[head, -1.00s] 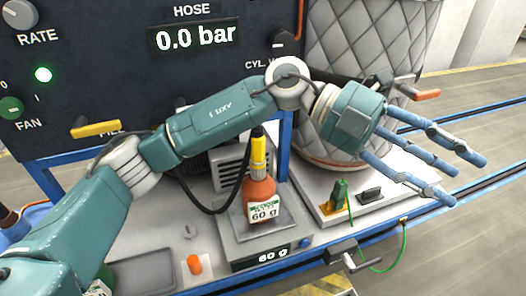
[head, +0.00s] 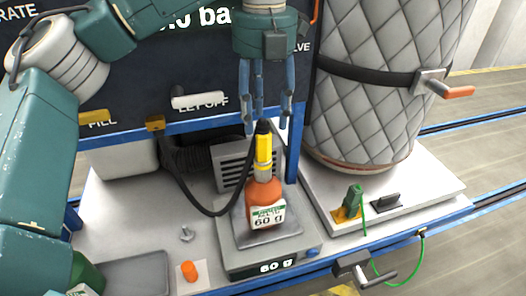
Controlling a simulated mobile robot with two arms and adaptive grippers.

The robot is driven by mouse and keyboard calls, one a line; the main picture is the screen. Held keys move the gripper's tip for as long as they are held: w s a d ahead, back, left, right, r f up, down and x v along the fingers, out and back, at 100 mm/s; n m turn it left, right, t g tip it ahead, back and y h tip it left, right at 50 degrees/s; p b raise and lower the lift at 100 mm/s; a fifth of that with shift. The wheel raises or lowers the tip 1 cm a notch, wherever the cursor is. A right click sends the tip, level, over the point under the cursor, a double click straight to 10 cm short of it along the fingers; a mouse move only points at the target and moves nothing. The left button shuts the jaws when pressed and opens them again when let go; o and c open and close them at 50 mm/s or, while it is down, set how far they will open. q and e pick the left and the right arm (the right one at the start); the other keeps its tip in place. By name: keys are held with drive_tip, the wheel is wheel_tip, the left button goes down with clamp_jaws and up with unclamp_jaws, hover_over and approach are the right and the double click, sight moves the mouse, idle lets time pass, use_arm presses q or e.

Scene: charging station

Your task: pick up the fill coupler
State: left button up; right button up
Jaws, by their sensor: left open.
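The fill coupler (head: 264,150), yellow with a black top, stands upright on the neck of an orange bottle (head: 265,200). A black hose (head: 208,210) loops from it to the left, toward the panel. The bottle sits on a scale (head: 232,243) that reads 60 g. My left gripper (head: 265,122) hangs above the coupler, its blue fingers pointing down, open and empty. The fingertips are level with the coupler's black top in the picture; I cannot tell whether they touch it. My right gripper is not in view.
A quilted grey cylinder (head: 375,110) with a black strap stands on the right. A green clamp (head: 353,199) sits below it. An orange cap (head: 189,271) and a grey tray (head: 135,277) lie at front left. The dark control panel (head: 180,70) rises behind.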

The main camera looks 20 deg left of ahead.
sight(263, 137)
use_arm(q)
drive_tip(key=f, duration=0.2)
drive_tip(key=s+f+p, duration=0.1)
drive_tip(key=f, duration=0.2)
drive_tip(key=shift+f, duration=0.2)
drive_tip(key=shift+d, duration=0.1)
clamp_jaws()
drive_tip(key=shift+r, duration=0.15)
